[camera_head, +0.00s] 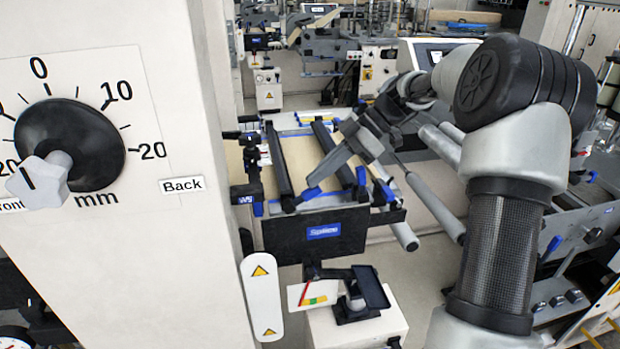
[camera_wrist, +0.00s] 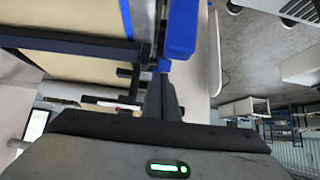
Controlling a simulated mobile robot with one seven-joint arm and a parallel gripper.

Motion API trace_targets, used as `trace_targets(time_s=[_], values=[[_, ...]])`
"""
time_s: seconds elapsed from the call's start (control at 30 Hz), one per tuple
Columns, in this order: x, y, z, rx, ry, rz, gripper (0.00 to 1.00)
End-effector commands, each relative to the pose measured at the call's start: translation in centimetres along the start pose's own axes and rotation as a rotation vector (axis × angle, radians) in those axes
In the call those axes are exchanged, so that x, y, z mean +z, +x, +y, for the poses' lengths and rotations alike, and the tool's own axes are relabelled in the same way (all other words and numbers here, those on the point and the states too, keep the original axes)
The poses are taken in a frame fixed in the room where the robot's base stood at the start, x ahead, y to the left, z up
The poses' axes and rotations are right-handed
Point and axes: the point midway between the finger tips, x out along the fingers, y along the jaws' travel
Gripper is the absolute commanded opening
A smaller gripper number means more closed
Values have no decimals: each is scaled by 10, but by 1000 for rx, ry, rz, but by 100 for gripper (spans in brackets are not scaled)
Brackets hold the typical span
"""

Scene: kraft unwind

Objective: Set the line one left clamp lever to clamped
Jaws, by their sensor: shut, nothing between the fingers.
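The splice table (camera_head: 312,150) carries two dark clamp bars, the left one (camera_head: 278,160) and the right one (camera_head: 333,150). A blue lever handle (camera_head: 311,193) shows at the front end of the left bar. Another blue handle (camera_head: 361,177) is at the front of the right bar. My gripper (camera_head: 298,202) reaches in from the right, low over the table's front edge by the left bar. In the wrist view, my shut, empty gripper (camera_wrist: 158,75) points at the bar end, with a blue handle (camera_wrist: 181,30) close beside its tips. I cannot tell whether they touch.
A tall white cabinet with an offset dial (camera_head: 68,145) fills the left side. A dark front panel (camera_head: 315,232) with a blue label is below the table edge. Metal rollers (camera_head: 435,205) lie to the right. A small stand with a dark tray (camera_head: 370,287) is below.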

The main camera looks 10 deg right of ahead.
Motion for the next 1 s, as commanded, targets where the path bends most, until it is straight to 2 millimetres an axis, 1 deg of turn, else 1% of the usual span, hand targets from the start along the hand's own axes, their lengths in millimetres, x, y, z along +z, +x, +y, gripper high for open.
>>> trace_targets(time_s=[0.03,0.4,0.63,1.0], values=[[9,3,0,1,3,29,0],[26,3,0,0,1,16,0],[29,3,0,-1,1,16,0],[29,3,0,-1,1,16,0]])
